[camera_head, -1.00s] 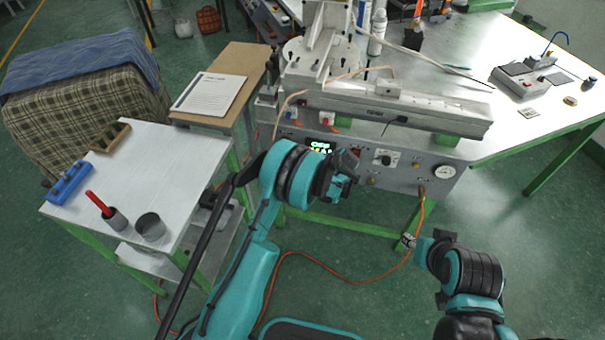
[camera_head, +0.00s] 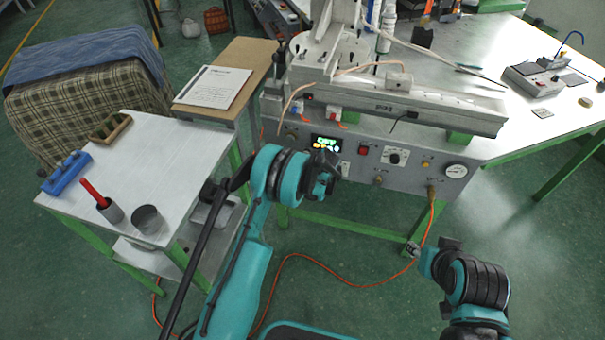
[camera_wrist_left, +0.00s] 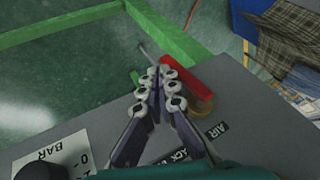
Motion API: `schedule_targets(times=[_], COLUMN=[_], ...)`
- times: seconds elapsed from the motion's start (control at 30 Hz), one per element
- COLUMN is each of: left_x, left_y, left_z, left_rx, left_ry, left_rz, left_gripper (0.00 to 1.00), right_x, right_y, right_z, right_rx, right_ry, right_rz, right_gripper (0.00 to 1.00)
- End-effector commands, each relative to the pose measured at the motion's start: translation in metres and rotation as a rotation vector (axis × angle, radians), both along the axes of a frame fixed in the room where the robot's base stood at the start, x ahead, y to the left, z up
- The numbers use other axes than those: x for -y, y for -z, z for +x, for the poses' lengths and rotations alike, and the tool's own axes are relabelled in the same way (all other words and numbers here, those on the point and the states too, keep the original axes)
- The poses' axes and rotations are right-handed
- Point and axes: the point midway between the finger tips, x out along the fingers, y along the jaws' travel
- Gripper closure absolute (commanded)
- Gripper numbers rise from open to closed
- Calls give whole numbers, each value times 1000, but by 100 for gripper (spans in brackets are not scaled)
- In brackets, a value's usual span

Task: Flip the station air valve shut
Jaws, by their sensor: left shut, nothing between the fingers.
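The air valve shows in the left wrist view as a red lever (camera_wrist_left: 188,75) on a brass body (camera_wrist_left: 203,106), beside an "AIR" label on the grey panel. My left gripper (camera_wrist_left: 158,75) is shut and empty, its fingertips close beside the red lever; I cannot tell if they touch it. In the head view my left gripper (camera_head: 326,182) is in front of the station's front panel (camera_head: 400,176), and I cannot make out the valve there. My right gripper (camera_head: 412,249) is low, in front of the station and away from the panel; its fingers are too small to read.
The panel carries a lit display (camera_head: 326,143), a dial knob (camera_head: 396,156) and a round gauge (camera_head: 456,171). An orange hose (camera_head: 345,283) runs from the panel across the floor. A white side table (camera_head: 165,160) with a cup and blue rack stands left.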

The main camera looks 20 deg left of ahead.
Motion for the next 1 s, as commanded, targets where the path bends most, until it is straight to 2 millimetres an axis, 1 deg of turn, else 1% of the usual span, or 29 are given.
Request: schedule_targets(times=[0.1,0.27,0.57,1.0], left_x=[-1,-13,-14,-14], left_y=[0,5,5,-12], left_z=[0,0,0,0], left_rx=[0,0,0,0], left_ry=[0,-2,-2,-2], left_rz=[0,0,1,2], left_gripper=[100,100,100,100], right_x=[0,0,0,0], right_y=[0,0,0,-6], right_z=[0,0,0,0], right_rx=[0,0,0,0], right_ry=[0,0,0,0], right_rz=[0,0,0,0], right_gripper=[60,60,60,60])
